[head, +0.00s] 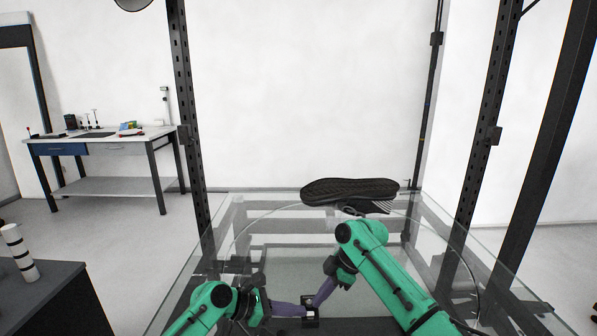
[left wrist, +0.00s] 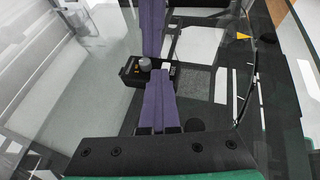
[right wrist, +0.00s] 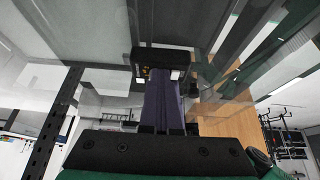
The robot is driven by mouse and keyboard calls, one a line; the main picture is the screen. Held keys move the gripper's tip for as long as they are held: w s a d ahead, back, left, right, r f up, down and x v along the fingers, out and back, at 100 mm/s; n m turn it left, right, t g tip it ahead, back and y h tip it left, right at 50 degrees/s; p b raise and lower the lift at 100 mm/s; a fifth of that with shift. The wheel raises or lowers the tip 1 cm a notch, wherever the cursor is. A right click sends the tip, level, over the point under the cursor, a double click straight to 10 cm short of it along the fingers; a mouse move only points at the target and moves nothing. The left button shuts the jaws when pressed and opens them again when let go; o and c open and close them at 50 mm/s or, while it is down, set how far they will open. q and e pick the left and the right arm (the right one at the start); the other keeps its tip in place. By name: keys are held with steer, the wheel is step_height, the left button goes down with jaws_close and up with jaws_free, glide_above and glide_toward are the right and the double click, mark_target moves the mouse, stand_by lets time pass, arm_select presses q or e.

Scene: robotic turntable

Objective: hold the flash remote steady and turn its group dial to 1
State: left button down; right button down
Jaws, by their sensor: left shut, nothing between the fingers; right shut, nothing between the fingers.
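The flash remote (head: 310,313) is a small black box on the glass surface at the bottom centre of the head view. In the left wrist view the remote (left wrist: 131,74) shows a grey round dial (left wrist: 145,65) on its top; the dial's setting is too small to read. My left gripper (head: 301,310) has its purple fingers shut, with tips beside the remote. My right gripper (head: 316,302) is also shut, reaching down from the right with its tips at the remote. In the right wrist view these fingertips (right wrist: 160,72) cover part of the remote (right wrist: 143,57). Exact contact cannot be told.
Dark upright posts (head: 188,110) frame the station. A workbench (head: 100,140) stands at far left and a dark cabinet (head: 45,300) at near left. The glass between shoe and remote is largely clear.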

steer(key=shift+d+f, duration=0.1)
steer(key=shift+d, duration=0.3)
step_height(320, 180, up, 6)
stand_by(0.3)
steer(key=f, duration=0.4)
steer(key=s+f, duration=0.1)
steer(key=f, duration=0.1)
stand_by(0.4)
